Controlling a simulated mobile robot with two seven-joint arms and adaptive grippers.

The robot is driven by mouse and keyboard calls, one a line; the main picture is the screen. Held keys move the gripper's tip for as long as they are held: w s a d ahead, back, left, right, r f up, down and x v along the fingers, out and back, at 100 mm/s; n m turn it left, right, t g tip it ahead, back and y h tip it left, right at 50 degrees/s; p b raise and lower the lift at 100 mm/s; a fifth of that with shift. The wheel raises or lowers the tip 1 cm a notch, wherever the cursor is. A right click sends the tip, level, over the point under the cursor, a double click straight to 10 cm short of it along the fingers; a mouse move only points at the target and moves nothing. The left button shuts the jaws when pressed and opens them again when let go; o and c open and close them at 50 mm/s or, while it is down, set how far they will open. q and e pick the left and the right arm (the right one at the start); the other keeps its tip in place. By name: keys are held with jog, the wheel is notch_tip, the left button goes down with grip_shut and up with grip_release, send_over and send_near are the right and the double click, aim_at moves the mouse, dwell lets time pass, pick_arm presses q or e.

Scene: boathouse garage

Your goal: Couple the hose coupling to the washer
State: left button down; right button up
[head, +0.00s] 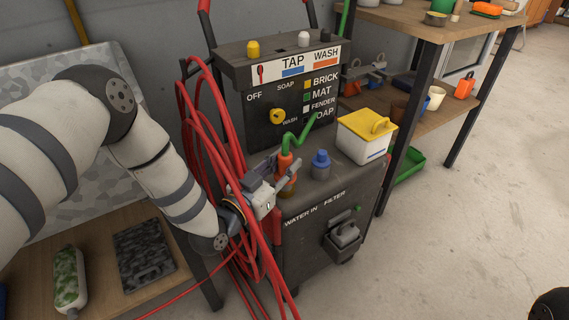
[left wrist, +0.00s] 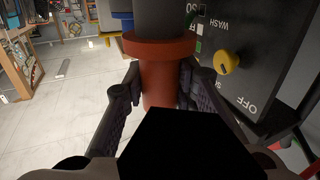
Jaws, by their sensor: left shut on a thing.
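The hose coupling is an orange-red collar (head: 285,162) on the end of a green hose (head: 300,140), above the WATER IN label of the washer. The washer (head: 300,230) is a dark cabinet with a control panel. My left gripper (head: 277,184) is shut on the coupling from the left. In the left wrist view the coupling (left wrist: 160,80) stands between both fingers, with a dark cylinder (left wrist: 170,16) against its flanged end. Whether the coupling is fully seated on the inlet cannot be told.
A blue-capped fitting (head: 321,163) stands close right of the coupling, above FILTER. A white box with a yellow lid (head: 366,135) sits on the washer's right side. Red hose loops (head: 205,140) hang at its left, near my left arm. A wooden shelf (head: 420,112) stands right.

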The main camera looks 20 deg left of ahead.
pick_arm(q)
jog(key=shift+f, duration=0.3)
jog(key=c, duration=1.2)
grip_release()
jog(key=shift+c, duration=0.2)
jog(key=v, duration=1.2)
